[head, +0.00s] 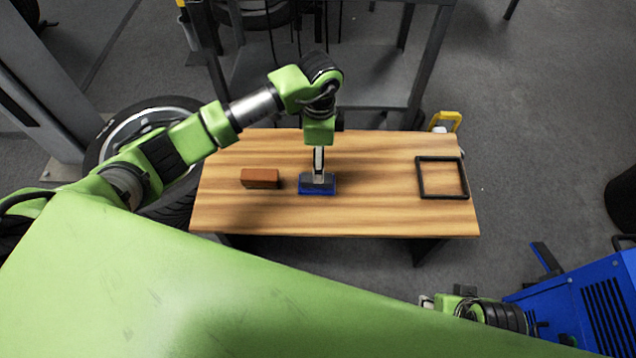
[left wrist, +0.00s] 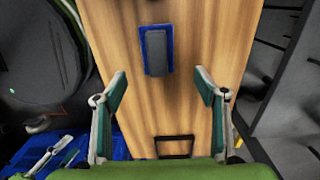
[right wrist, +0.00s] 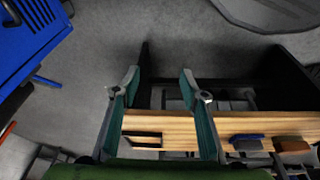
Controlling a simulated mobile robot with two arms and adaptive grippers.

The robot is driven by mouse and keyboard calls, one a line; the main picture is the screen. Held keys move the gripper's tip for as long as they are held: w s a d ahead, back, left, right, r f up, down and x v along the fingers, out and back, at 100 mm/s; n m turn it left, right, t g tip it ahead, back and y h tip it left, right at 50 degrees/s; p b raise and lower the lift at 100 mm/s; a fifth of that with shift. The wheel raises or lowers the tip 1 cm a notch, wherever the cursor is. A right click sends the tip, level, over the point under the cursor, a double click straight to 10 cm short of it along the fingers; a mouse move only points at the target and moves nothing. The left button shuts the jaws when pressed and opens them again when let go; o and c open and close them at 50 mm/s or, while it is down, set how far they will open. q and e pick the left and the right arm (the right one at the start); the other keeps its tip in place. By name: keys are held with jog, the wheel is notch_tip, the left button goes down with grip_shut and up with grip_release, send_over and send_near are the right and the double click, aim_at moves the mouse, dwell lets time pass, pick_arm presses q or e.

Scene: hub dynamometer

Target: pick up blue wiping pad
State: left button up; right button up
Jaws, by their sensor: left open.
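The blue wiping pad (head: 329,191) lies on the wooden table, with a grey block-shaped grip on top. In the left wrist view the pad (left wrist: 157,31) lies ahead of the fingertips, roughly centred between them. My left gripper (head: 319,165) points down over the pad in the head view; its fingers (left wrist: 160,76) are apart with nothing between them. Whether they touch the pad cannot be told from the head view. My right gripper (right wrist: 157,76) is open and empty, off the table's front right side. The pad (right wrist: 246,143) also shows in the right wrist view.
The wooden table (head: 390,215) holds a reddish-brown block (head: 261,178) left of the pad and a black square frame (head: 420,180) at the right. A blue machine (head: 570,310) stands at lower right. Table between pad and frame is clear.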

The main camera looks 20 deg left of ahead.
aim_at(306, 186)
pick_arm(q)
notch_tip(306, 186, down, 4)
jog(key=shift+s+f+b, duration=0.1)
jog(key=shift+f+b, duration=0.05)
jog(key=shift+b, duration=0.2)
jog(key=f, duration=0.2)
jog(key=f+b, duration=0.1)
jog(key=f, duration=0.1)
jog(key=shift+s+a+f, duration=0.2)
jog(key=shift+f, duration=0.2)
jog(key=shift+r, duration=0.1)
jog(key=c, duration=1.2)
pick_arm(e)
jog(key=v, duration=0.3)
jog(key=shift+s+r, duration=0.1)
jog(key=shift+r, duration=0.05)
